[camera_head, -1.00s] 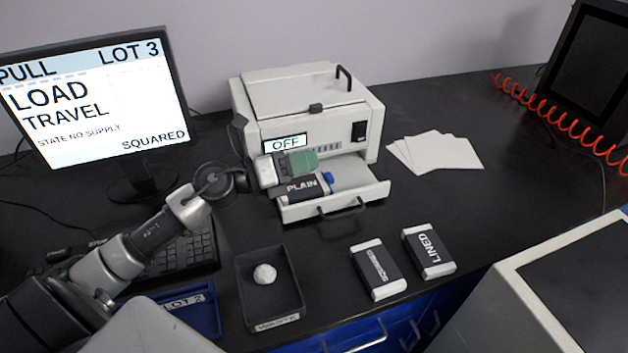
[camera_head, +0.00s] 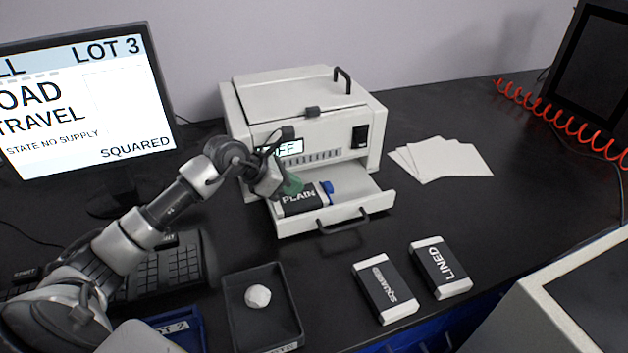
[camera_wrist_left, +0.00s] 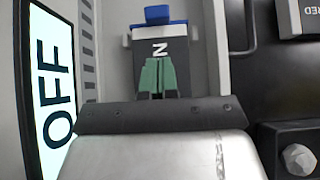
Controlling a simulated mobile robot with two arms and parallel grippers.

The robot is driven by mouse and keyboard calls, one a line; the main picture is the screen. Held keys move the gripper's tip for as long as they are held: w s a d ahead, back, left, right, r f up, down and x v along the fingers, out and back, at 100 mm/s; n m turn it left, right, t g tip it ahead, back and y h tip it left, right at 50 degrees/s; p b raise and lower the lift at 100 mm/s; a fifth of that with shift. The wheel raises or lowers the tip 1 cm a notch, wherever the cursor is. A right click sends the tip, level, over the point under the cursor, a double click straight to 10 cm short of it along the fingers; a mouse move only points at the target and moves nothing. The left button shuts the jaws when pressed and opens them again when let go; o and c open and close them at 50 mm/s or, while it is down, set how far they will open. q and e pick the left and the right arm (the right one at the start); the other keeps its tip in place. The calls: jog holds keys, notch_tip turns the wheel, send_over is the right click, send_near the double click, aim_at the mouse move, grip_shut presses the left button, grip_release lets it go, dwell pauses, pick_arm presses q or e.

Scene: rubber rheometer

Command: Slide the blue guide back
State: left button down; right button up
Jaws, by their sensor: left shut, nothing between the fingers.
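The blue guide (camera_head: 327,188) is a small blue piece in the open white drawer (camera_head: 378,203), at the right end of the black pack marked PLAIN (camera_head: 299,199). In the left wrist view the blue guide (camera_wrist_left: 158,14) shows at the top, at the far end of the pack (camera_wrist_left: 150,48). My left gripper (camera_head: 292,184), with green fingers, is at the drawer's left side over the PLAIN pack. In the wrist view its fingertips (camera_wrist_left: 158,62) are together and empty, over the pack and short of the guide. Whether they touch the pack is unclear. My right gripper is not in view.
The white machine (camera_head: 325,125) with an OFF display stands behind the drawer. Packs marked SQUARED (camera_head: 372,284) and LINED (camera_head: 428,260) lie in front. A black tray (camera_head: 237,318) holds a whitish lump (camera_head: 257,296). White sheets (camera_head: 450,158) lie to the right.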

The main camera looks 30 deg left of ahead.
aim_at(325, 188)
pick_arm(q)
jog(key=w+d, duration=0.1)
jog(key=w, duration=0.1)
jog(key=w+d, duration=0.1)
jog(key=d, duration=0.1)
jog(key=shift+w+d+f+p, duration=0.2)
jog(key=shift+w+f+p, duration=0.15)
jog(key=shift+f+p, duration=0.05)
jog(key=w+d+b, duration=0.1)
jog(key=w+d, duration=0.3)
jog(key=w+d+b, duration=0.1)
jog(key=w+d, duration=0.3)
jog(key=w, duration=0.1)
jog(key=shift+w+d+b, duration=0.2)
jog(key=shift+b, duration=0.15)
jog(key=shift+a, duration=0.1)
